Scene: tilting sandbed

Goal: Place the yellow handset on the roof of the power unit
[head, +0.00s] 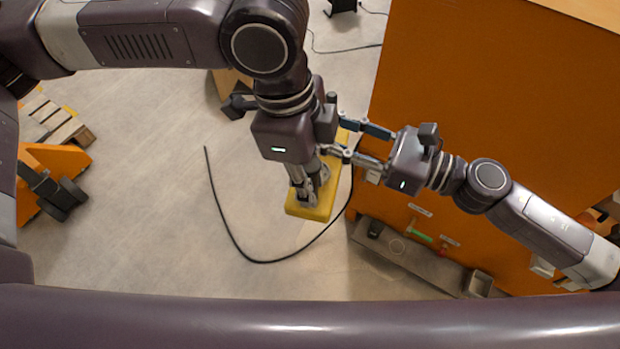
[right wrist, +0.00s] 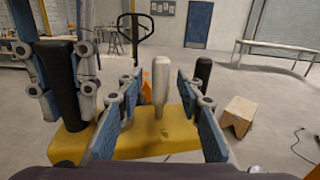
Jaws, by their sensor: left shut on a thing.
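The yellow handset (head: 332,190) is a long block hanging under my left gripper, beside the large orange power unit (head: 480,100). In the right wrist view the handset (right wrist: 150,140) has a grey post and black posts standing up from it. My left gripper (head: 311,190) is shut on the handset; in the right wrist view its fingers (right wrist: 58,85) flank a black post at the left. My right gripper (head: 333,138) reaches in from the right with its fingers apart. In its wrist view the right fingers (right wrist: 159,95) stand either side of the grey post, without visible contact.
A black cable (head: 232,235) curves over the floor below the handset. A grey ledge (head: 420,262) with small items runs along the power unit. An orange pallet jack (head: 55,160) and a wooden pallet (head: 55,125) stand at the left. A wooden stool (right wrist: 238,113) stands on open floor.

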